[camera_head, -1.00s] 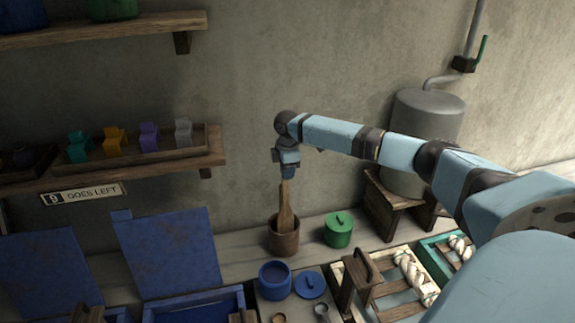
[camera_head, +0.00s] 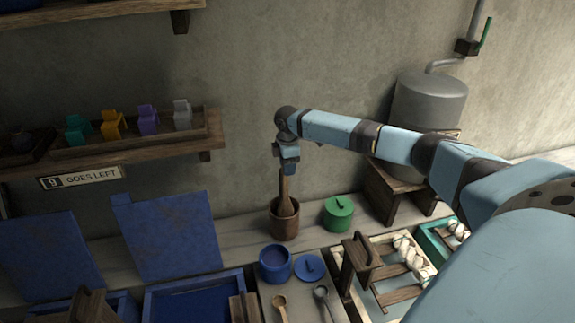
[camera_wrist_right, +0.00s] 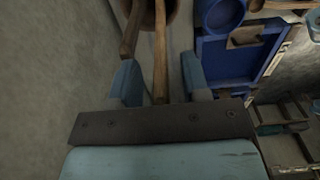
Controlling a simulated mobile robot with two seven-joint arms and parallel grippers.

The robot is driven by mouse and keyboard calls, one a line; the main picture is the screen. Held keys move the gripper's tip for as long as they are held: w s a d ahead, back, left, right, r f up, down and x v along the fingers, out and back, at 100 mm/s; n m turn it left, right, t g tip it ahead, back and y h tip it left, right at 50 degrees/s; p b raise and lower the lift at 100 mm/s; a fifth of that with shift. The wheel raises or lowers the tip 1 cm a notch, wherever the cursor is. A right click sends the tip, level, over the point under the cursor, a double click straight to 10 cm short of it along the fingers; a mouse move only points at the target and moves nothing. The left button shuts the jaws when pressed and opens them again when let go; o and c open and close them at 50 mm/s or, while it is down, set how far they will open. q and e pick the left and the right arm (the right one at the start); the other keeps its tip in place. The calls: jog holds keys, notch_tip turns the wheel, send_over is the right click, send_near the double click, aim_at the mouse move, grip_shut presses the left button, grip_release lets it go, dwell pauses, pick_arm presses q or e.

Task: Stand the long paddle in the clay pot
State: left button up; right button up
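The clay pot (camera_head: 285,224) is brown and stands on the bench against the wall. Wooden paddle handles (camera_head: 284,187) rise from it toward my right gripper (camera_head: 288,165). In the right wrist view, my right gripper (camera_wrist_right: 160,82) has its fingers apart. One long wooden handle (camera_wrist_right: 160,48) runs between them with gaps on both sides. A second wooden handle (camera_wrist_right: 132,28) lies beside it, past the left finger. Both handles lead to the pot's rim (camera_wrist_right: 174,10) at the top edge. The lower paddle ends are hidden in the pot. My left gripper is not in view.
A green lidded pot (camera_head: 338,213) stands right of the clay pot. A blue pot (camera_head: 275,263) and blue lid (camera_head: 309,268) lie in front, with ladles nearby. A shelf (camera_head: 110,165) is at left. A grey tank (camera_head: 427,102) stands on a wooden stand at right.

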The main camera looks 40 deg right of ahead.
notch_tip(320, 180, up, 14)
jog(key=b, duration=0.2)
dwell(0.5)
jog(key=shift+f, duration=0.15)
